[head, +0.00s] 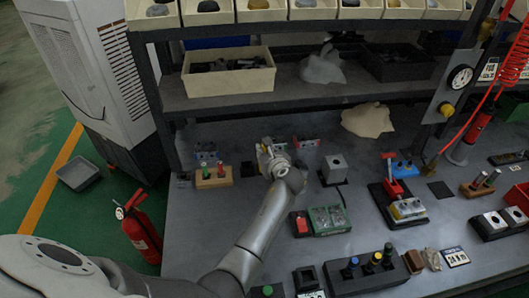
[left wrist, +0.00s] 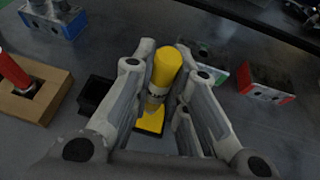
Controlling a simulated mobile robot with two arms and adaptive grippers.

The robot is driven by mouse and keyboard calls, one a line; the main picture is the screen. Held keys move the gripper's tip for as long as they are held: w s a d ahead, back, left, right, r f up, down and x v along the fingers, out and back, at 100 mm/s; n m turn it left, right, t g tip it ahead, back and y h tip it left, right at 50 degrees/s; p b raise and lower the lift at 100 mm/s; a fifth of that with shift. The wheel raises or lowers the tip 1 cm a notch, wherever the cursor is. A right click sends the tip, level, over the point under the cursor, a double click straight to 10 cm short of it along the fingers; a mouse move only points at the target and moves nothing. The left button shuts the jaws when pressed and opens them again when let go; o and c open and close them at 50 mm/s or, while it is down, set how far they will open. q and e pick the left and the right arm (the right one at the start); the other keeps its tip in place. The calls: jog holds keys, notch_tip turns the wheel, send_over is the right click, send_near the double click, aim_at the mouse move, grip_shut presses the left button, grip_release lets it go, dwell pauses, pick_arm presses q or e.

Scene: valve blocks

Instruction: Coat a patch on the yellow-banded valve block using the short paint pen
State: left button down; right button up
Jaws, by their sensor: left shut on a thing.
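My left gripper (head: 272,158) is at the back middle of the bench. In the left wrist view its fingers (left wrist: 167,90) are shut on a yellow-topped paint pen (left wrist: 167,68) with a paler lower part. A small yellow and dark surface (left wrist: 150,121) shows just below the pen; whether the tip touches it I cannot tell. In the head view a pale block with a little yellow (head: 262,152) is mostly hidden behind my gripper, so its band is hard to read. A wooden stand (head: 214,182) holds a red pen (head: 220,168) and a green pen (head: 205,171). My right gripper is not in view.
A blue-banded block (head: 208,153) stands left of my gripper, another grey block (head: 307,145) right. An empty black holder (left wrist: 97,94) is close beside my fingers. A grey box (head: 335,168) and a green tray (head: 330,218) stand right. The shelf (head: 300,95) overhangs the back.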

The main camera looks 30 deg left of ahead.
pick_arm(q)
jog(key=shift+f, duration=0.15)
jog(key=shift+f+b, duration=0.3)
jog(key=shift+f, duration=0.1)
dwell(0.5)
dwell(0.5)
notch_tip(320, 180, up, 6)
jog(key=p, duration=0.6)
jog(key=shift+f+p, duration=0.2)
jog(key=shift+p, duration=0.1)
jog(key=shift+r+p, duration=0.8)
jog(key=shift+p, duration=0.2)
jog(key=shift+f, duration=0.1)
